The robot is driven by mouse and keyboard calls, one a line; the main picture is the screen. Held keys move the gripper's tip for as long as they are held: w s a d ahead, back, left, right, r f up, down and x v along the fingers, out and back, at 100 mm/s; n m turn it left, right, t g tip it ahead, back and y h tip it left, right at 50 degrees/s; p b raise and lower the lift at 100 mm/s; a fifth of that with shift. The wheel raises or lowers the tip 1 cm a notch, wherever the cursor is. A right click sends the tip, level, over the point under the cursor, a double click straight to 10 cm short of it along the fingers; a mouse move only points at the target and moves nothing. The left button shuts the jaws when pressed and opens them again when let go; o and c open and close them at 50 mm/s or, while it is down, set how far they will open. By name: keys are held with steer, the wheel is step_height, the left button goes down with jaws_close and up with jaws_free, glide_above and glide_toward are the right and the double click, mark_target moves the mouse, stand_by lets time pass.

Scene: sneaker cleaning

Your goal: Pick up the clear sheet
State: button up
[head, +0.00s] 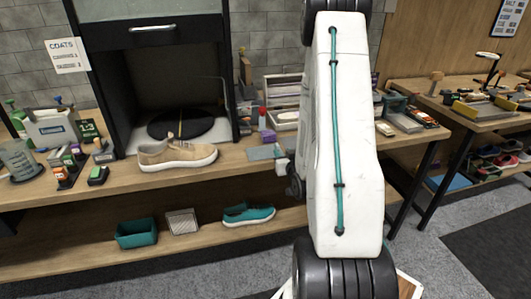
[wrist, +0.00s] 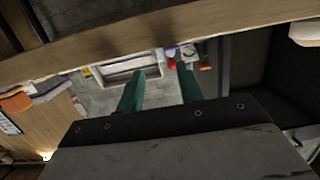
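A flat, pale grey-blue sheet (head: 264,153) lies on the bench, right of the tan sneaker; it may be the clear sheet, but I cannot tell for sure. My gripper (wrist: 159,68) shows in the wrist view as two teal fingers, apart with nothing held between them. Beyond the fingertips are a white-framed tray (wrist: 125,69) and a red-topped item (wrist: 171,63). I cannot pick out the sheet in the wrist view. In the head view my white arm link hides part of the bench and most of the gripper.
The tan sneaker (head: 177,154) stands before a black booth (head: 108,80) with a dark turntable (head: 180,124). Bottles and small blocks crowd the bench's left end. A teal bin (head: 136,233) and teal sneaker (head: 248,214) are on the lower shelf. Another workbench (head: 440,104) stands at right.

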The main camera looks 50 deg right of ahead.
mark_target(279, 147)
steer(key=x, duration=0.7)
steer(key=shift+w+d, duration=0.15)
steer(key=shift+w, duration=0.15)
jaws_close()
